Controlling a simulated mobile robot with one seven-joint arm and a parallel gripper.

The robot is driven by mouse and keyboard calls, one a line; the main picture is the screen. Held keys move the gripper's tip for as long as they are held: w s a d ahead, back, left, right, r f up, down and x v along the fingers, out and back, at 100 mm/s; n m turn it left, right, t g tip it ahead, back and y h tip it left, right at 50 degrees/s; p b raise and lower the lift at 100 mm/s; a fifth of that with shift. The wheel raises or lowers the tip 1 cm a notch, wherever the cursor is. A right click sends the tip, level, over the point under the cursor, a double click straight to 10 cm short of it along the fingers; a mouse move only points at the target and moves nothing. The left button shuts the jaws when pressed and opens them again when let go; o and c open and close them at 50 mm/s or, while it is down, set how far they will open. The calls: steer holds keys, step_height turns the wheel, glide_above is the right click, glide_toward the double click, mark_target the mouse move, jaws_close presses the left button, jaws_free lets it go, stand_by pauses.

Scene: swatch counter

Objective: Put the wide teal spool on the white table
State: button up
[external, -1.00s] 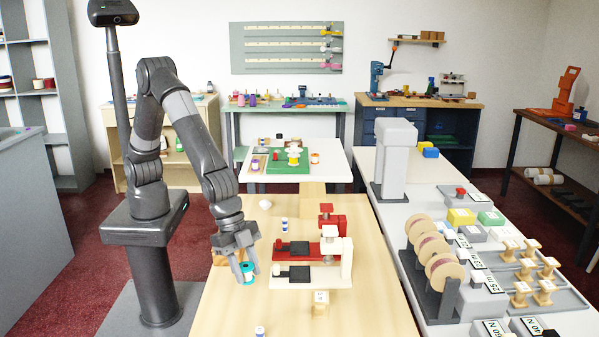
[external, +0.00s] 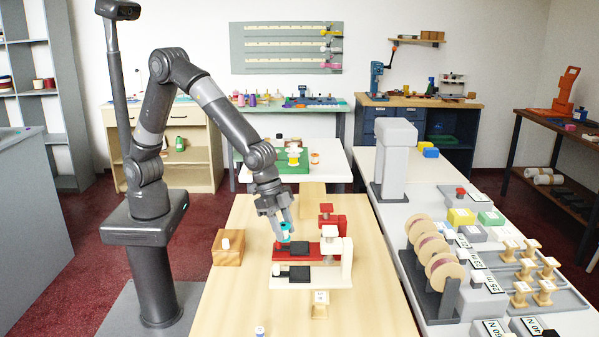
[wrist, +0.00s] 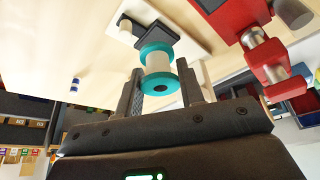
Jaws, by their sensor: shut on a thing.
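The wide teal spool (external: 285,236), with teal flanges and a pale middle, is between the fingers of my gripper (external: 282,226). In the wrist view the spool (wrist: 158,62) sits between the two dark fingers of my gripper (wrist: 163,92), which is shut on it. It is held above the light wood table, in front of or over the red press as the external view shows it. The white table (external: 337,172) stands beyond the wood table's far end, with a green mat and several items on it.
A red press (external: 326,228) and a cream press (external: 345,262) stand close to the right of my gripper. A wooden box (external: 227,250) is to the left. A wooden block (external: 312,195) stands at the wood table's far end.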

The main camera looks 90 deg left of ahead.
steer(key=w+a+n, duration=0.1)
steer(key=w+a, duration=0.1)
steer(key=a, duration=1.4)
steer(key=w+a+n+y, duration=0.1)
steer(key=w+a+n, duration=0.1)
steer(key=a, duration=1.3)
steer(key=shift+w+a+n+t, duration=0.2)
steer(key=shift+a+n+t, duration=0.1)
steer(key=shift+a+t, duration=0.1)
steer(key=w+a+r+n+y, duration=0.2)
steer(key=w+a+n, duration=0.15)
steer(key=a, duration=0.85)
steer(key=w+a+r+n+g+y, duration=0.15)
steer(key=a+n, duration=0.35)
steer(key=a, duration=0.7)
steer(key=w+a+r+n+t+y, duration=0.15)
steer(key=w+a+n, duration=0.25)
steer(key=a, duration=0.9)
steer(key=shift+g, duration=0.6)
steer(key=a+f, duration=0.2)
steer(key=a, duration=0.1)
steer(key=s+a+f, duration=0.1)
steer(key=a+f, duration=0.1)
steer(key=a, duration=0.2)
steer(key=a+f, duration=0.2)
steer(key=a, duration=0.2)
steer(key=shift+s+a+f, duration=0.2)
steer(key=shift+a, duration=0.05)
steer(key=shift+a+f, duration=0.2)
steer(key=shift+f, duration=1.95)
